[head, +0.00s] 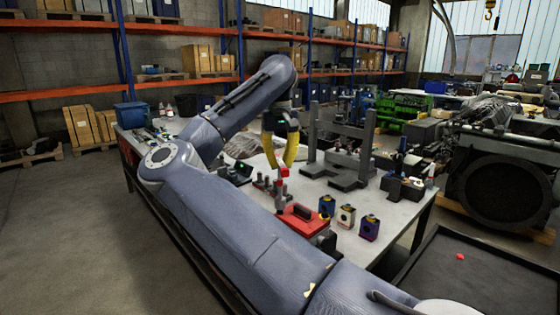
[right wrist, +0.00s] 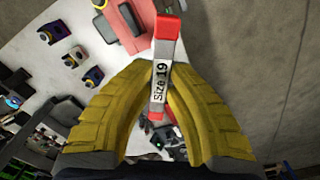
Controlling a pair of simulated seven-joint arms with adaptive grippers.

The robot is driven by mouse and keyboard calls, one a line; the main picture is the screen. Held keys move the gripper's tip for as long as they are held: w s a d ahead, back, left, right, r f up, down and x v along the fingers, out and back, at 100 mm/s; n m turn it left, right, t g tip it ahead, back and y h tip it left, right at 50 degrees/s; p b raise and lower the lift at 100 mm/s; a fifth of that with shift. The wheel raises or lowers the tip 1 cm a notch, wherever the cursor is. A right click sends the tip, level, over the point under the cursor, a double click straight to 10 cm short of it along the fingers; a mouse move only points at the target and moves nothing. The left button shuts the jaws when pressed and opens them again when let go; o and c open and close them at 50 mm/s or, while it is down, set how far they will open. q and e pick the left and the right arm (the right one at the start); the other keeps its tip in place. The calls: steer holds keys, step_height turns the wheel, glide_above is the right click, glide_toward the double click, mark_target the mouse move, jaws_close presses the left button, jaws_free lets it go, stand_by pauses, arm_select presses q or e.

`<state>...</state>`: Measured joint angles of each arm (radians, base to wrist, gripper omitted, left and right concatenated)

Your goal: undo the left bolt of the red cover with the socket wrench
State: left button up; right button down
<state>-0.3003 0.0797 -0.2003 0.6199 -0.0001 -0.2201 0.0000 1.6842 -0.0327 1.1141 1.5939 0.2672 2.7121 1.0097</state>
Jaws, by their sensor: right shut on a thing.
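My right gripper (head: 283,160) has yellow fingers and is shut on the socket wrench (head: 284,173), above the left end of the red cover (head: 300,221). In the right wrist view the fingers (right wrist: 160,68) close around the wrench (right wrist: 161,48), which has red ends and a label reading "Size 19". The red cover shows behind it at the top of that view (right wrist: 122,22). The left bolt cannot be made out clearly, and I cannot tell whether the wrench touches it. My left gripper is not in view.
Three small blocks, blue (head: 326,207), cream (head: 346,217) and purple (head: 369,229), stand right of the cover. A dark grey fixture (head: 347,180) stands behind. A black tray (head: 480,275) holding a small red piece is at the right. Small grey parts (head: 262,184) sit left of the cover.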

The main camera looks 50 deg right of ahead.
steer(key=shift+f, duration=0.15)
steer(key=shift+f, duration=0.9)
